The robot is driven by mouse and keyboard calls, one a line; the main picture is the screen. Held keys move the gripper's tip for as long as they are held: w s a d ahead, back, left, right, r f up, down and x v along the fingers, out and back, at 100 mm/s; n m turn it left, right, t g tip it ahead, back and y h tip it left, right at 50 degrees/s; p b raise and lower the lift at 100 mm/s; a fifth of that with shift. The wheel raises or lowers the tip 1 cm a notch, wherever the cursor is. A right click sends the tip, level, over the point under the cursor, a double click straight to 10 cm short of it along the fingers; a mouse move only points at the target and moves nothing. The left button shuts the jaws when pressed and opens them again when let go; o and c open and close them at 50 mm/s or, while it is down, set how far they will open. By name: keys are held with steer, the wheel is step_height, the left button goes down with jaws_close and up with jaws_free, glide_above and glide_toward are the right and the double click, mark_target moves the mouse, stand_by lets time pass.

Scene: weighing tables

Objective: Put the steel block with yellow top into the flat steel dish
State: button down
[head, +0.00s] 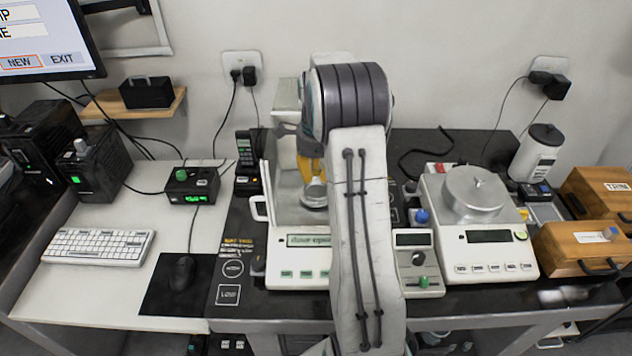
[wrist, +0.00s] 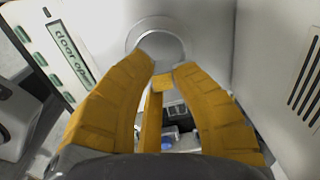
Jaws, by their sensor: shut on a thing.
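My gripper (head: 312,168) is inside the weighing chamber of the left balance, low over the flat steel dish (head: 314,194). In the wrist view my gripper (wrist: 170,66) has its yellow fingers closed in around the steel block with yellow top (wrist: 163,79), of which only a small yellow patch shows between them. The round grey dish (wrist: 160,42) shows just beyond the fingertips. The fingers hide most of the block, and I cannot tell whether it touches the dish. In the head view my arm covers part of the chamber.
The left balance (head: 292,270) has a lit display that reads as door open in the wrist view. Its chamber walls stand close to my gripper. A second balance (head: 486,247) with a round pan stands right. A small grey device (head: 417,262) sits between them.

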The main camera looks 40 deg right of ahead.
steer(key=shift+f+p, duration=0.3)
steer(key=shift+f, duration=1.6)
steer(key=shift+f, duration=0.15)
steer(key=c, duration=1.2)
jaws_free()
steer(key=shift+o, duration=0.2)
steer(key=r+b, duration=0.1)
steer(key=r, duration=0.5)
steer(key=r+b, duration=0.2)
steer(key=r, duration=0.4)
steer(key=shift+s+a+r, duration=0.15)
steer(key=shift+s+r, duration=0.05)
